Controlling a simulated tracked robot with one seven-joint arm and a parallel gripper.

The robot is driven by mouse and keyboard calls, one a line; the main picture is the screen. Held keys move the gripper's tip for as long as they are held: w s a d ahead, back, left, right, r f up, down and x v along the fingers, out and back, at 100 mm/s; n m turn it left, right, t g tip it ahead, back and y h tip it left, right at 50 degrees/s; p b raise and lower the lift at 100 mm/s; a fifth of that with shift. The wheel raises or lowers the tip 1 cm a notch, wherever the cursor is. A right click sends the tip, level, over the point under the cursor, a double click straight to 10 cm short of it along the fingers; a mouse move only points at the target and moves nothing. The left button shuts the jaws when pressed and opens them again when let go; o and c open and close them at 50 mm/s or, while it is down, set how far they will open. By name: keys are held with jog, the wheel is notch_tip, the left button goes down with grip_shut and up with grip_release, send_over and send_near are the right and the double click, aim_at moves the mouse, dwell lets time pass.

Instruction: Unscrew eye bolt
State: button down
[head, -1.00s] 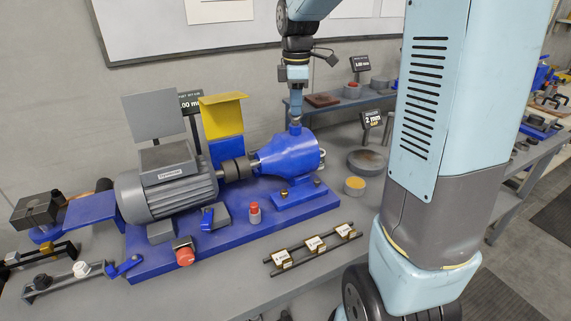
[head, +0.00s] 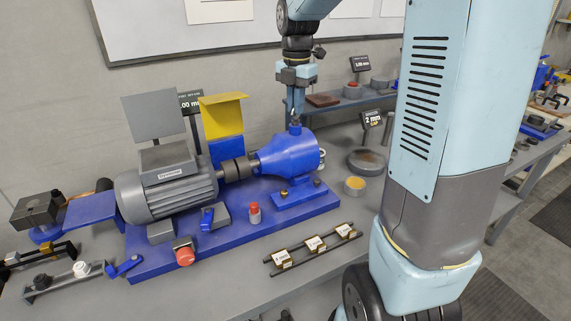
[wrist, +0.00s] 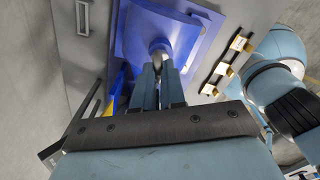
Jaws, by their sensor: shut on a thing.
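The blue pump housing (head: 288,155) sits on the blue baseplate, coupled to the grey motor (head: 168,188). My gripper (head: 295,117) points down at the top of the housing, where the eye bolt is. In the wrist view my gripper (wrist: 158,84) has its fingers close together over the bolt, with the blue housing (wrist: 165,30) beyond. The fingers are shut on the eye bolt, which they mostly hide. Only a small grey metal part at the bolt's place (wrist: 160,50) shows past the fingertips. How far the bolt sits in its thread cannot be told.
A yellow guard (head: 222,118) stands upright left of the housing. A rack with several tagged blocks (head: 314,245) lies in front. A round dish (head: 367,160) and a small yellow-topped cup (head: 355,185) stand to the right. A small red-topped part (head: 254,212) is on the baseplate.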

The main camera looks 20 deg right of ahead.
jog(key=shift+r, duration=0.15)
jog(key=shift+r, duration=2.25)
jog(key=shift+s, duration=0.1)
